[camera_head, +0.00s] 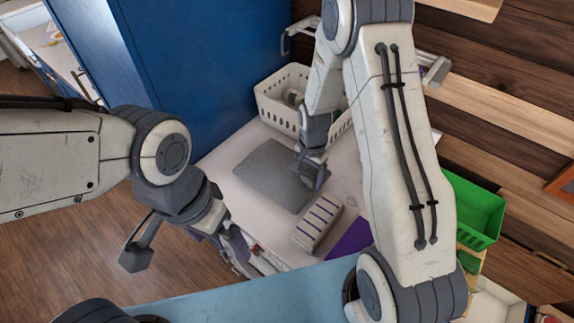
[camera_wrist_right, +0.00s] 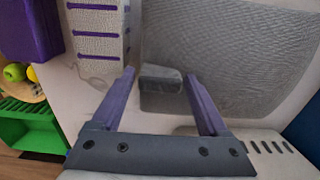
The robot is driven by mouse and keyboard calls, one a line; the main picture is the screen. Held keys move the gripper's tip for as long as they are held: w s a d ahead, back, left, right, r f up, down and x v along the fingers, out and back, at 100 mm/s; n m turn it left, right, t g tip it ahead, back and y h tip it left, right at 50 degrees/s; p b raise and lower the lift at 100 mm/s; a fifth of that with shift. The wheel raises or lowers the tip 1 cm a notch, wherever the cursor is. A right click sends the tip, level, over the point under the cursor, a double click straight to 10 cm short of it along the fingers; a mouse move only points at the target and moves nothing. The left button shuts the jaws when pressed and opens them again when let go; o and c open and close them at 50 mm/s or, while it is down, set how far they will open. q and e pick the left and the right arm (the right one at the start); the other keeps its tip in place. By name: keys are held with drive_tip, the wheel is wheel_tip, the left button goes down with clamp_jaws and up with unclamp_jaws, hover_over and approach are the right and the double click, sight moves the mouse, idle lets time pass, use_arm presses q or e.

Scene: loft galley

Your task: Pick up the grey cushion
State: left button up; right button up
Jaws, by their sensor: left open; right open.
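The grey cushion (camera_head: 268,176) lies flat on a pale surface (camera_head: 222,152) in the middle of the head view. In the right wrist view the cushion (camera_wrist_right: 225,50) shows a woven grey face. My right gripper (camera_head: 312,178) is over the cushion's right edge in the head view. In the right wrist view my right gripper (camera_wrist_right: 160,75) is open, its purple fingers either side of a small grey tab (camera_wrist_right: 160,78) at the cushion's edge. Contact cannot be told. My left gripper (camera_head: 245,255) is open and empty, left of and below the cushion.
A white basket (camera_head: 270,98) stands behind the cushion. A cream block with purple stripes (camera_head: 318,220) and a purple item (camera_head: 352,240) lie in front, to the right. A green crate (camera_head: 478,210) is at right. A tall blue panel (camera_head: 205,60) rises behind on the left.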

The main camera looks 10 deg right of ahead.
drive_tip(key=shift+f, duration=0.1)
drive_tip(key=shift+c, duration=0.3)
clamp_jaws()
